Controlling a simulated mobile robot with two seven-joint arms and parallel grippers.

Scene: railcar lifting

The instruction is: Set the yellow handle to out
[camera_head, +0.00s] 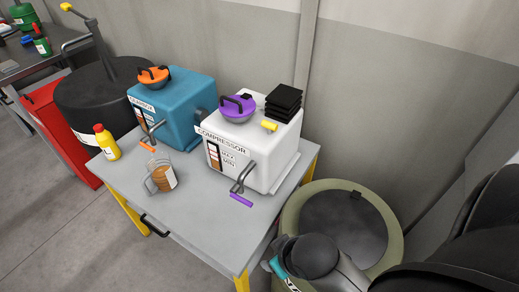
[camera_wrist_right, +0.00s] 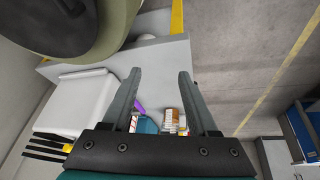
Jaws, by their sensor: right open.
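Another yellow grip (camera_head: 66,6) tops a lever on the black drum at the far left. My right gripper (camera_wrist_right: 158,75) is open, with nothing between its fingers. In the head view my right arm is at the lower right, and its fingers cannot be made out. My left gripper is not in view.
The grey table (camera_head: 205,220) also carries a blue machine (camera_head: 185,115), a yellow bottle (camera_head: 106,142) and a cup-like brown container (camera_head: 160,178). A purple-handled tap (camera_head: 241,200) juts from the compressor's front. An olive-rimmed drum (camera_head: 292,210) stands right of the table. A wall is behind.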

